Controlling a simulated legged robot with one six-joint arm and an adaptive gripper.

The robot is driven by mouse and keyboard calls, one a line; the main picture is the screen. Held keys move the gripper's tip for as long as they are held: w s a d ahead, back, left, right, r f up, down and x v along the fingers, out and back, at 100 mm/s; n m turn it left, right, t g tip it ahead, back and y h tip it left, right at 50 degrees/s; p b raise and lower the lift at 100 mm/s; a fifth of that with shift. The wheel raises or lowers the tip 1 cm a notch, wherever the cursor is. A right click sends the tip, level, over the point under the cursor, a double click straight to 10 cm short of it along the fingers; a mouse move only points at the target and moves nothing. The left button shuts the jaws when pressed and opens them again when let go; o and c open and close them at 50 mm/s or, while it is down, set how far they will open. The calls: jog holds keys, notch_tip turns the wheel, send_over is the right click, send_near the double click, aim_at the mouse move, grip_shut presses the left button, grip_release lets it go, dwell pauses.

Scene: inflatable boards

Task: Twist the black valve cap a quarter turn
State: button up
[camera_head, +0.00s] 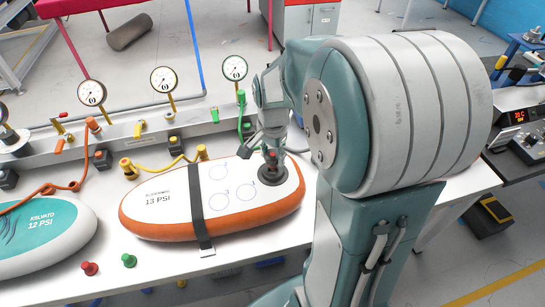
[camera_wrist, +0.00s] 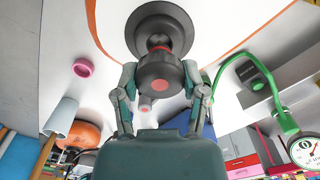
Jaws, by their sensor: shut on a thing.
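The black valve cap (camera_wrist: 158,84) has a red dot on its end and sits on a round black valve base (camera_wrist: 150,22) in the wrist view. My gripper (camera_wrist: 160,80) has one finger on each side of the cap and is shut on it. In the head view the valve (camera_head: 270,166) stands at the right end of the orange and white board (camera_head: 150,212), marked 13 PSI. My gripper (camera_head: 265,143) is above the valve there and partly hides the cap.
A black strap (camera_head: 194,205) crosses the orange board. A teal board (camera_head: 45,232) lies to the left. Red (camera_head: 89,268) and green (camera_head: 129,260) plugs stand on the table's front. Gauges (camera_head: 164,79), a yellow hose (camera_head: 165,166) and a green hose (camera_head: 241,108) line the rail behind.

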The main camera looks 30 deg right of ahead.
aim_at(273, 154)
jog(key=shift+r, duration=0.2)
jog(key=shift+r, duration=2)
